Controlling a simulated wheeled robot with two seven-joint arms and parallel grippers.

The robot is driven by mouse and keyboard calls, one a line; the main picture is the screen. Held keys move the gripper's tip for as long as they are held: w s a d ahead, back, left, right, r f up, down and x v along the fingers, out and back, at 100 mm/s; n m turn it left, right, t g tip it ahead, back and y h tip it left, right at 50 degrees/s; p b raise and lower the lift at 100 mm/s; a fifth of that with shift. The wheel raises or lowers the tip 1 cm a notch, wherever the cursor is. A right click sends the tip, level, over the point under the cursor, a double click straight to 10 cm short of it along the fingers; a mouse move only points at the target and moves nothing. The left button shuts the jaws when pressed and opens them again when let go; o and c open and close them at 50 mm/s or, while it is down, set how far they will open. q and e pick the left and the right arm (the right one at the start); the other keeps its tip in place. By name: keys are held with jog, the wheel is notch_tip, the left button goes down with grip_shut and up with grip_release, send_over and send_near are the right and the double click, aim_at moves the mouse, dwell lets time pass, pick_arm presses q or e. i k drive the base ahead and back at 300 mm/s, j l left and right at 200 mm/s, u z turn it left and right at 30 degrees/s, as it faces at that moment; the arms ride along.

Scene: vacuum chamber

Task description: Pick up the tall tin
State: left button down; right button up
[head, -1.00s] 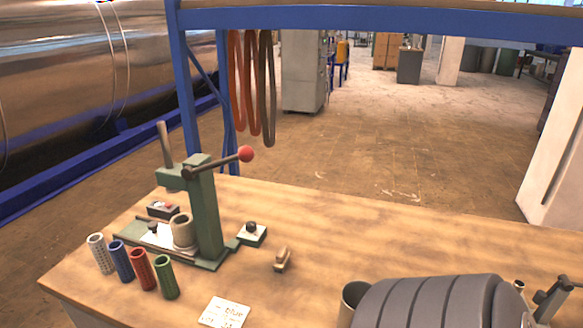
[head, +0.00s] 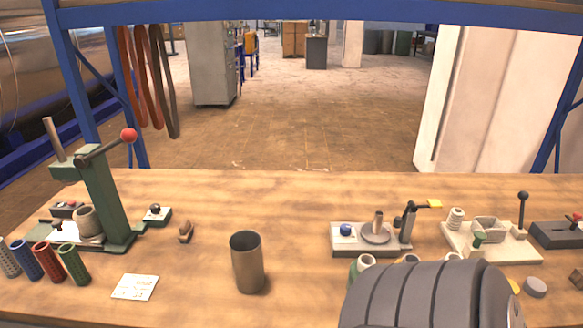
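A tall tin (head: 247,264), a dull brown-grey metal cylinder with an open top, stands upright on the wooden workbench (head: 290,200), left of the middle in the head view. Nothing touches it. Neither of my grippers shows in the view. A dark grey ribbed part of my own arm fills the bottom right and hides some of the bench there.
At left stand a green lever press (head: 104,195) and several coloured perforated tubes, including a green one (head: 74,264). A white card (head: 135,287) lies left of the tin. At right are a small turntable fixture (head: 372,240) and a white fixture board (head: 490,243).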

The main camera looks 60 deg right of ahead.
aim_at(245, 245)
jog(key=z, duration=1.45)
jog(key=k+l, duration=0.1)
jog(key=l, duration=0.15)
jog(key=u, duration=0.05)
